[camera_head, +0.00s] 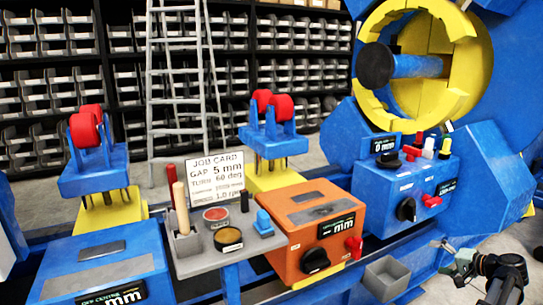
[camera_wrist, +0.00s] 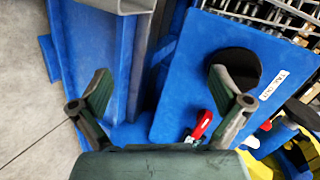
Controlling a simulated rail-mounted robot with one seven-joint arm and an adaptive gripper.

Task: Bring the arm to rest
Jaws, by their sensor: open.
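My gripper (camera_head: 446,257) is at the lower right of the head view, to the right of a small grey open bin (camera_head: 386,279) and below the blue control box (camera_head: 405,188). In the wrist view my gripper (camera_wrist: 160,78) has its two fingers spread wide apart with nothing between them. Beyond the fingers are a blue panel (camera_wrist: 195,55) with a black round knob (camera_wrist: 235,66) and a red lever (camera_wrist: 201,126). The fingers appear apart from the panel, though the right finger overlaps the knob's edge in the picture.
An orange box (camera_head: 310,225) with a black knob and red lever stands left of the bin. A grey tool tray (camera_head: 200,261) and job card (camera_head: 215,176) are further left. The large blue and yellow positioner ring (camera_head: 465,60) rises behind. Grey floor (camera_wrist: 30,120) is clear.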

